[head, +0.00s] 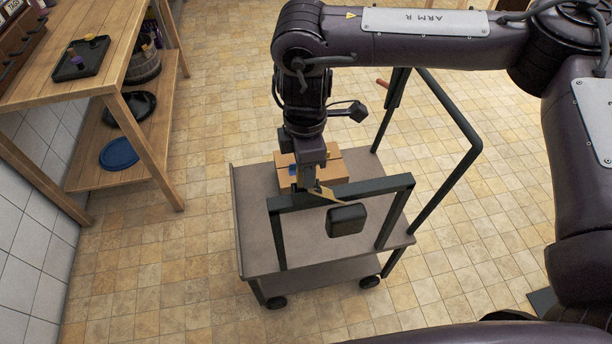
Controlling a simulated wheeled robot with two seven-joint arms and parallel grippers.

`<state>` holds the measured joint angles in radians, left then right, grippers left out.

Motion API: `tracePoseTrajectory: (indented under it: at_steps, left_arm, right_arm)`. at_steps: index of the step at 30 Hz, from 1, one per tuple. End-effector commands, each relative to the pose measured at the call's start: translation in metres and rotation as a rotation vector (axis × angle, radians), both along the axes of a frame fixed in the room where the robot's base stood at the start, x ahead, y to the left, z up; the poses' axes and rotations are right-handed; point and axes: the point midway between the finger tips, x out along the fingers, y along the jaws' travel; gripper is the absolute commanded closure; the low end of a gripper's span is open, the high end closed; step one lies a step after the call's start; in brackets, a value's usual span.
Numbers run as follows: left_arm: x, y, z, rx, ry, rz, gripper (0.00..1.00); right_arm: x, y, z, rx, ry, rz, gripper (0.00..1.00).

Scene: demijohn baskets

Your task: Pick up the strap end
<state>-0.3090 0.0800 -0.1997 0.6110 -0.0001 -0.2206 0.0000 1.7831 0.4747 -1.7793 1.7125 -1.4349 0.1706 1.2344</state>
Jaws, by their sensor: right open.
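My right gripper (309,176) points down over the grey cart, just behind the cart's dark front bar (365,188). It is open. A small tan strip (325,193) shows at its tip by the bar; it may be the strap end, but I cannot tell for sure, nor whether the gripper touches it. A dark padded block (347,220) shows just below the bar. A brown box (331,165) lies on the cart top behind the gripper and is partly hidden by it. My left gripper is out of view.
The cart (325,245) stands on wheels on the tiled floor, with a tall dark handle (452,115) at its right. A wooden bench (110,45) with a black tray (82,58) stands at left, a blue lid (118,154) on its lower shelf. The floor between is clear.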

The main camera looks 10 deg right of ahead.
Motion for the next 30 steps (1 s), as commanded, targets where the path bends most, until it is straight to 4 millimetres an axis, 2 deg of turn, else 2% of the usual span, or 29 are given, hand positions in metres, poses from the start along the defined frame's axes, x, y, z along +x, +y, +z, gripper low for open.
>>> tracePoseTrajectory:
  at_steps: [2,7,15,24,25,30]
  left_arm:
    - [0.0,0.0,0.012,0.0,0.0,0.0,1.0]
    - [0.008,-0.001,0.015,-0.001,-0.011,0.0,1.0]
    - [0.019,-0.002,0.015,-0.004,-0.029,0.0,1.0]
    - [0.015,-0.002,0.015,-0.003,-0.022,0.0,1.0]
    - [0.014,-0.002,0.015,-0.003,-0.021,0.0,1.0]
    - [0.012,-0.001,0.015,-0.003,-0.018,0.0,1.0]
  right_arm:
    - [-0.003,-0.003,-0.009,-0.003,0.004,0.001,0.58]
    - [-0.002,-0.002,-0.031,-0.001,0.002,0.001,0.58]
    - [-0.001,-0.002,-0.035,0.0,0.0,0.001,0.58]
    - [-0.001,-0.002,-0.035,0.0,0.0,0.001,0.97]
    - [-0.002,-0.002,-0.035,0.0,0.0,0.001,1.0]
    - [-0.001,-0.002,-0.034,0.0,0.0,0.001,1.0]
